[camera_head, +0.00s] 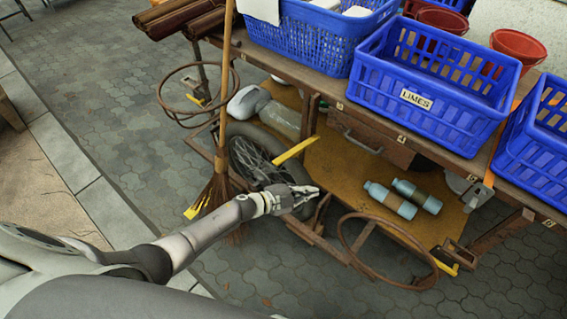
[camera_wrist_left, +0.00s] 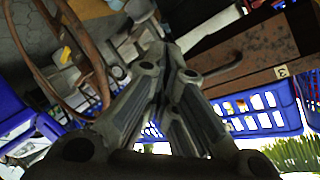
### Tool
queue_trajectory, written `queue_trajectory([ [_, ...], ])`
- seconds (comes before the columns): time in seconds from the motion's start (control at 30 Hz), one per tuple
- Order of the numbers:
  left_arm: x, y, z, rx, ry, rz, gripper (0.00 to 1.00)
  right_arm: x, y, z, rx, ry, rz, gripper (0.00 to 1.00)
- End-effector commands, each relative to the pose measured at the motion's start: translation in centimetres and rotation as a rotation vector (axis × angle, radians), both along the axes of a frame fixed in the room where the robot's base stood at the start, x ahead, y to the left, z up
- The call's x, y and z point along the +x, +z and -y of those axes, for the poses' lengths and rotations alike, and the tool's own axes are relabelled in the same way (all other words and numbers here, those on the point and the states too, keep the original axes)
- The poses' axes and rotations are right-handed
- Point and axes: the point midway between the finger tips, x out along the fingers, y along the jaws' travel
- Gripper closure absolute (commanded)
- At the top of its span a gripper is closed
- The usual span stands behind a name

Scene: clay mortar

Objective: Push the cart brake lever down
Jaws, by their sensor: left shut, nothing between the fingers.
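A yellow bar (camera_head: 296,152), which looks like the brake lever, sticks out beside the cart's wheel (camera_head: 250,160) and slants up to the right. My left gripper (camera_head: 312,191) is shut and empty. In the head view it appears just below the yellow bar, in front of the wheel's right side; I cannot tell the gap in depth, and no contact shows. In the left wrist view the closed fingers (camera_wrist_left: 172,58) point up the picture; I cannot make out the lever clearly there. My right gripper is not in view.
The cart's wooden top holds blue crates (camera_head: 430,85) and red buckets (camera_head: 518,48). Its lower shelf (camera_head: 345,185) carries two bottles (camera_head: 390,199). A broom (camera_head: 218,185) leans at the left. A rusty ring (camera_head: 385,279) juts out at the front right. Paving left of the cart is clear.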

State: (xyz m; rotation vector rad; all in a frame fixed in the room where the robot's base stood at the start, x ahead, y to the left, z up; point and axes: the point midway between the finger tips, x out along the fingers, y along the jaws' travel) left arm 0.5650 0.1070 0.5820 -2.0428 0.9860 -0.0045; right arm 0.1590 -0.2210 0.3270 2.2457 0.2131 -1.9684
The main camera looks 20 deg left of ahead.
Motion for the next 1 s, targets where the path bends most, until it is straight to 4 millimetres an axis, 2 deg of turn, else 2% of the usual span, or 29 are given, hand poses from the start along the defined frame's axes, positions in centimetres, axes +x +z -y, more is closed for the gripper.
queue_trajectory([
  [0.03,1.8,2.4,1.9,0.046,-0.148,0.105,1.0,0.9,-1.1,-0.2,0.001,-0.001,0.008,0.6],
  [0.1,2.3,5.2,4.2,0.132,-0.361,0.212,1.0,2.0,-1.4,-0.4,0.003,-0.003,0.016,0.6],
  [0.2,1.9,7.4,5.7,0.305,-0.644,0.315,1.0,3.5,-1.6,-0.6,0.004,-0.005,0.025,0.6],
  [0.27,1.6,7.9,5.4,0.434,-0.795,0.349,1.0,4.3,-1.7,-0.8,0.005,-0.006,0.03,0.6],
  [0.37,1.5,8.1,3.1,0.691,-1.003,0.359,1.0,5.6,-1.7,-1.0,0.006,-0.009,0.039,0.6],
  [0.47,2.3,8.5,-0.8,0.96,-1.133,0.319,1.0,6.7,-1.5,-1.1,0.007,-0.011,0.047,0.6],
  [0.6,3.9,10.2,-6.4,1.277,-1.193,0.227,1.0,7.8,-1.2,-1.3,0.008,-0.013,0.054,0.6],
  [0.7,4.7,11.5,-9.1,1.422,-1.19,0.171,1.0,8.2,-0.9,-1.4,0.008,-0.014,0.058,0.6],
  [0.83,5.2,12.6,-10.8,1.505,-1.178,0.133,1.0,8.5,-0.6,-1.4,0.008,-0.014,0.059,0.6],
  [1.0,5.2,12.8,-11.0,1.517,-1.177,0.127,1.0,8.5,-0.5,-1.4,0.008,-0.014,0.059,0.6],
])
